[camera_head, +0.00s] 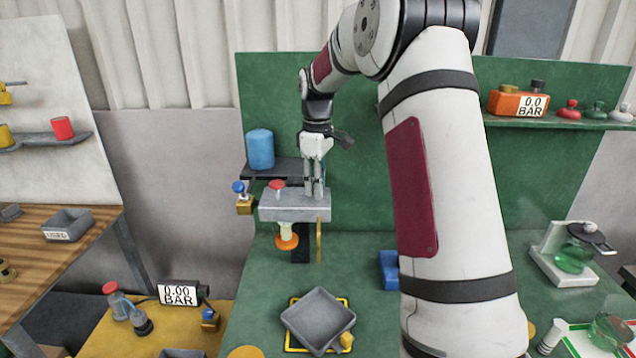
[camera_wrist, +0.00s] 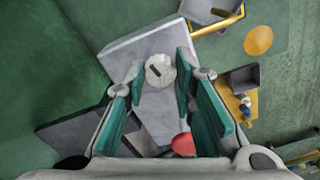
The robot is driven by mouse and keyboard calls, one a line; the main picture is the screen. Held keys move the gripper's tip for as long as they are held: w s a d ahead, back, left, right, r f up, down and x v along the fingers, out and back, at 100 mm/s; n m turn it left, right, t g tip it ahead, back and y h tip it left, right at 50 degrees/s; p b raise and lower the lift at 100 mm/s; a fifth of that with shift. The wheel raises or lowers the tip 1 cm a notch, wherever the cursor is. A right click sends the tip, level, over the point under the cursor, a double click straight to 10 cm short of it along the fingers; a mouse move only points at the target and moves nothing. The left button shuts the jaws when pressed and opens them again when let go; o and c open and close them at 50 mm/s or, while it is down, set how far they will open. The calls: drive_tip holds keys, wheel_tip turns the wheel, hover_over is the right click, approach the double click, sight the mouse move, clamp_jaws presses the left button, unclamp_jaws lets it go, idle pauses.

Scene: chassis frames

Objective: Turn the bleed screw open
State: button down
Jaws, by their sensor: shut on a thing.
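The bleed screw (camera_wrist: 160,71) is a pale round head with a dark slot, seen on top of a grey block in the wrist view. My gripper (camera_wrist: 160,78) points down with its teal-padded fingers on either side of the screw head, shut on it. In the head view my gripper (camera_head: 314,193) is over the right part of the grey block (camera_head: 288,213), and the fingers hide the screw there. The block also shows in the wrist view (camera_wrist: 138,45). How far the screw is turned cannot be told.
A red cap (camera_head: 277,186) stands on the block left of my fingers. A blue-knobbed brass fitting (camera_head: 240,196) is at its left, and a blue cylinder (camera_head: 260,149) stands behind. A grey tray (camera_head: 318,318) sits below in front. A display (camera_head: 178,294) reads 0.00 BAR.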

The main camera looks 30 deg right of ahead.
idle(0.4)
drive_tip(key=c, duration=1.3)
unclamp_jaws()
drive_tip(key=shift+c, duration=0.2)
drive_tip(key=shift+r, duration=0.1)
wheel_tip(320, 180, up, 12)
drive_tip(key=shift+a, duration=0.1)
